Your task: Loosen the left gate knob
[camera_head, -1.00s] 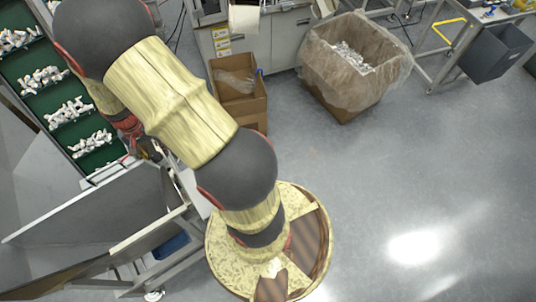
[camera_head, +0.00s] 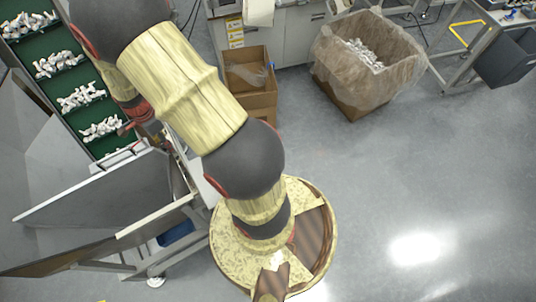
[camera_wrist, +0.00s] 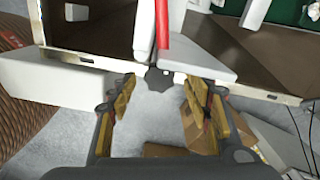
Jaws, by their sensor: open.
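A dark lobed knob (camera_wrist: 159,80) shows in the wrist view, at the lower edge of a metal chute between two panels. My gripper (camera_wrist: 160,92) is open, one finger on each side of the picture. The knob lies between the fingers in the picture, near the level of their tips; I cannot tell whether they reach around it. Nothing is held. In the head view my arm reaches to the upper left, to the green conveyor, and hides the knob and most of the gripper.
A green conveyor (camera_head: 72,80) carries groups of white parts. Grey sheet-metal panels (camera_head: 100,197) stand beside my arm. A red bar (camera_wrist: 162,24) runs above the knob. A cardboard box (camera_head: 258,99) and a large bag-lined box (camera_head: 351,99) stand behind. The floor at right is clear.

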